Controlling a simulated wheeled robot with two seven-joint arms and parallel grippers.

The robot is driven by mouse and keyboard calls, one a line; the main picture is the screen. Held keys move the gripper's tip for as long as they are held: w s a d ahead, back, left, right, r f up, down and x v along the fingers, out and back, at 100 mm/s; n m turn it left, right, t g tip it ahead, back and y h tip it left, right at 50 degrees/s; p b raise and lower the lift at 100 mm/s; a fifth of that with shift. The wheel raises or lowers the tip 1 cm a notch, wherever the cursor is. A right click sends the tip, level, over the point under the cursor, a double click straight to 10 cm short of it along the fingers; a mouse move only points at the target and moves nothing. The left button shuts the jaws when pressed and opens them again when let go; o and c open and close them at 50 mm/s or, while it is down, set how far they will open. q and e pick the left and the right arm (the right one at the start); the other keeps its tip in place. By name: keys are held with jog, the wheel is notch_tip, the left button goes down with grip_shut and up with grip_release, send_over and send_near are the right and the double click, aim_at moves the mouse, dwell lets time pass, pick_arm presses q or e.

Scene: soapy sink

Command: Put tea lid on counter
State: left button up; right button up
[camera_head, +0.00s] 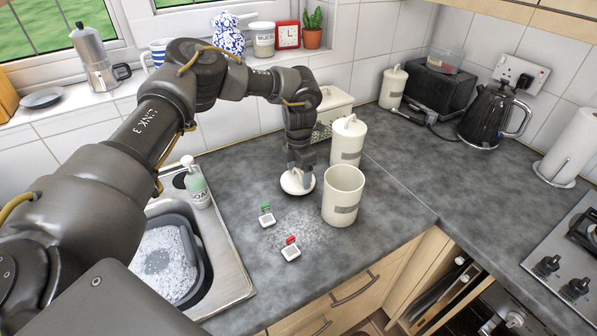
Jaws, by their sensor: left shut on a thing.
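The cream tea lid (297,185) is at the counter (230,146), to the left of an open cream canister (343,205). My left gripper (298,172) points down from above and is shut on the lid, hiding its knob. I cannot tell whether the lid touches the counter or hangs just above it. My right gripper is out of view.
A lidded canister (348,140) and a bread bin (332,104) stand behind. A soap bottle (196,184) and sink (232,275) are left. The right counter (425,175) has clear room.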

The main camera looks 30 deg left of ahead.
pick_arm(q)
jog(key=shift+f, duration=0.6)
jog(key=o, duration=1.5)
notch_tip(320, 180, up, 11)
jog(key=b, duration=0.3)
jog(key=shift+r, duration=0.6)
